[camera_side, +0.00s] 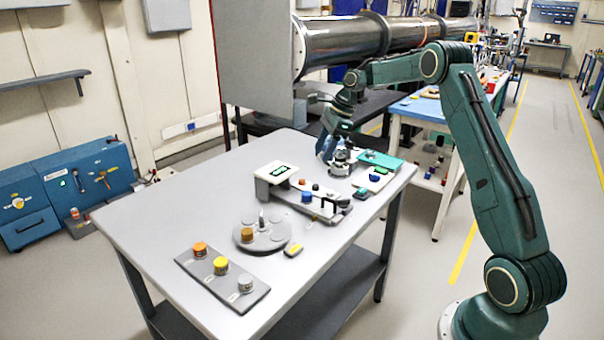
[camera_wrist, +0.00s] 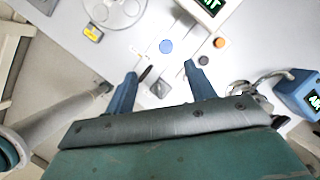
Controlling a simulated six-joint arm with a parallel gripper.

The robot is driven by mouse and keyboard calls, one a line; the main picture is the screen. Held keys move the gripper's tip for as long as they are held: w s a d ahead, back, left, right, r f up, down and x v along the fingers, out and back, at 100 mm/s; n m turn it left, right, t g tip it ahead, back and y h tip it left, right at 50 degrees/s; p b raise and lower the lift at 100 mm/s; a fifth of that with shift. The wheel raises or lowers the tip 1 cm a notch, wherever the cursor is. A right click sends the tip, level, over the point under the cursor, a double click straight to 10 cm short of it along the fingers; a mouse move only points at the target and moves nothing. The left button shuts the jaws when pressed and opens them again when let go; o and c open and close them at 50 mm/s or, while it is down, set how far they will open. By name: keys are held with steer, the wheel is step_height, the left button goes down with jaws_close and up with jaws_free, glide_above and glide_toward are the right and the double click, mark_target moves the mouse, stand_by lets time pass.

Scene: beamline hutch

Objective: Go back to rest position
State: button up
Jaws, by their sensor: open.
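My gripper (camera_side: 327,155) is over the far side of the grey table (camera_side: 150,215), above the instrument area, in the side view. In the wrist view my gripper (camera_wrist: 160,72) has its two blue fingers spread apart, with nothing held between them. Below and beyond the fingers are a blue round cap (camera_wrist: 166,46) and a small grey block (camera_wrist: 160,89). The blue-capped piece also shows in the side view (camera_side: 306,197). My arm reaches from the right, bent at the elbow. The gap between fingertips and table is hard to judge.
A tray with several coloured-cap vials (camera_side: 258,292) lies at the near left. A round plate (camera_side: 272,240) holds one orange-brown vial (camera_side: 247,235). A white display unit (camera_side: 275,170) stands mid-table, near a teal tray (camera_side: 380,159). A large upright grey panel (camera_side: 250,60) stands behind the table.

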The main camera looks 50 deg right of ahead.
steer(key=s+a+r+n+t+h, duration=0.1)
steer(key=s+a+r+n, duration=0.6)
steer(key=a, duration=0.2)
steer(key=s+a+r+n+h, duration=0.1)
steer(key=s+a+r+n, duration=0.55)
steer(key=a, duration=0.35)
steer(key=s+a+f+n, duration=0.1)
steer(key=s+a+n, duration=0.2)
steer(key=s+n, duration=0.3)
steer(key=s+a+f+n+t+h, duration=0.1)
steer(key=s+n, duration=0.5)
steer(key=s, duration=0.8)
steer(key=shift+s+a+f, duration=0.4)
steer(key=shift+a+f, duration=0.15)
steer(key=shift+a, duration=0.35)
